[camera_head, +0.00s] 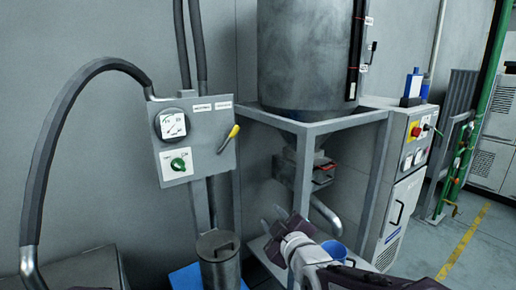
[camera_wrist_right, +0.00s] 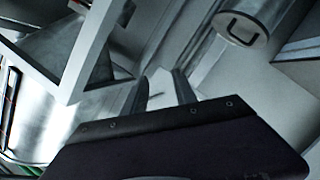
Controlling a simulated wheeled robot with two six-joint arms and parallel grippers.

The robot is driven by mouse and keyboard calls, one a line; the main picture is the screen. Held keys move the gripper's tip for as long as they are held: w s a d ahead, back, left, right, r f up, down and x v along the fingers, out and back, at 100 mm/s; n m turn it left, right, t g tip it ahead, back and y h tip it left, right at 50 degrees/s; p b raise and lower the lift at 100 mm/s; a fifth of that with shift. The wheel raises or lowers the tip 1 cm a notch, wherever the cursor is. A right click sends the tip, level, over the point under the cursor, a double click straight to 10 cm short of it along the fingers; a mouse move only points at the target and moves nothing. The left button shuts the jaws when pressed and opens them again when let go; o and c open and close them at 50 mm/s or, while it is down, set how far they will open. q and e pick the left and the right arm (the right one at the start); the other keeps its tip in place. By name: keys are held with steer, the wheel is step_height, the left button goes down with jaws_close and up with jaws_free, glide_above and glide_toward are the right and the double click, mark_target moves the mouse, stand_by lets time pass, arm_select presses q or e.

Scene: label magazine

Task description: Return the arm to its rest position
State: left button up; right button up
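My right gripper (camera_head: 268,217) is in the lower middle of the head view, on an arm that comes in from the bottom. Its two fingers point up and to the left, in front of the metal frame under the hopper. In the right wrist view the fingers (camera_wrist_right: 162,88) stand apart with nothing between them, so it is open and empty. No contact with anything is visible. My left gripper is in neither view.
A lidded metal canister (camera_head: 219,265) stands left of the gripper. A blue cup (camera_head: 335,249) is close by the right arm. The hopper (camera_head: 305,55) stands on a grey frame (camera_head: 310,127) behind. A gauge box (camera_head: 192,138) is at left, a control cabinet (camera_head: 398,215) at right.

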steer(key=s+d+f+m+g+h, duration=0.2)
steer(key=s+d+f+m+g, duration=0.15)
steer(key=d+f, duration=0.4)
steer(key=s+d+f+m+g+h, duration=0.25)
steer(key=s+d+f+g, duration=0.2)
steer(key=f, duration=0.65)
steer(key=s+d+f+m+g, duration=0.1)
steer(key=s+f+m+g, duration=0.25)
steer(key=s, duration=0.35)
steer(key=s+d+f+m+g, duration=0.1)
steer(key=s+f+m+g, duration=0.25)
steer(key=s, duration=0.45)
step_height(320, 180, up, 14)
steer(key=t+p, duration=0.1)
steer(key=p, duration=1.4)
steer(key=shift+w+a, duration=0.2)
steer(key=shift+w, duration=0.1)
